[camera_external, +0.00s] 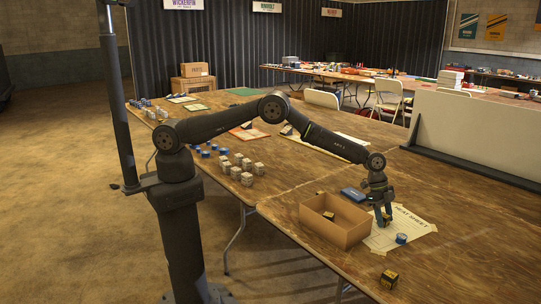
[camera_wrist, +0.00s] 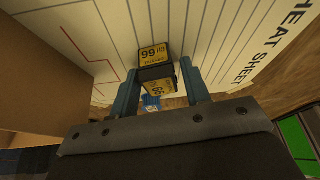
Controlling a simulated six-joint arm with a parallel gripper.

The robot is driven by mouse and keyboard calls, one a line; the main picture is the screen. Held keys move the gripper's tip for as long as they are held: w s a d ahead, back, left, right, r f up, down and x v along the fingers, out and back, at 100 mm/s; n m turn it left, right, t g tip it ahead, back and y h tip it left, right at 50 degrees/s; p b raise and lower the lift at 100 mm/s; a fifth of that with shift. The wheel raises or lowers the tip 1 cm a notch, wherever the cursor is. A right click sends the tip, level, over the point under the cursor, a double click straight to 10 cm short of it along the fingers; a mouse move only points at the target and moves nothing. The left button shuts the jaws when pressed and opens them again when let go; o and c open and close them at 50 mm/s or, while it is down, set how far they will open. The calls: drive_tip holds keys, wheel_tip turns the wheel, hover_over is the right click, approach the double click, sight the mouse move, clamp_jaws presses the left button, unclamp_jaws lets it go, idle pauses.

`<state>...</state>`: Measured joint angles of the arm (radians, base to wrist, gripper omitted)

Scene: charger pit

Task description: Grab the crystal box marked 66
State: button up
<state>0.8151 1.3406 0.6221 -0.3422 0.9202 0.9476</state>
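A small black box with yellow labels (camera_wrist: 155,54) is between the two teal fingers of my gripper (camera_wrist: 159,80) in the wrist view. Its digits read as 99 or 66, depending on which way up they are. The left finger looks close against its side; I cannot tell whether both fingers press on it. In the external view my gripper (camera_external: 384,216) points down over the heat sheet (camera_external: 408,222), low at the table. A similar black and yellow box (camera_external: 329,215) lies in the open cardboard box, and another (camera_external: 389,280) stands near the table's front edge. Their markings are too small to read.
The cardboard box (camera_external: 347,235) stands just left of my gripper. A blue round item (camera_external: 401,238) lies on the sheet, and a flat blue item (camera_external: 353,195) lies behind the cardboard box. Several pale blocks (camera_external: 240,168) stand farther left. The table's right part is bare.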

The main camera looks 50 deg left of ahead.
drive_tip(key=c, duration=0.7)
drive_tip(key=shift+r, duration=0.15)
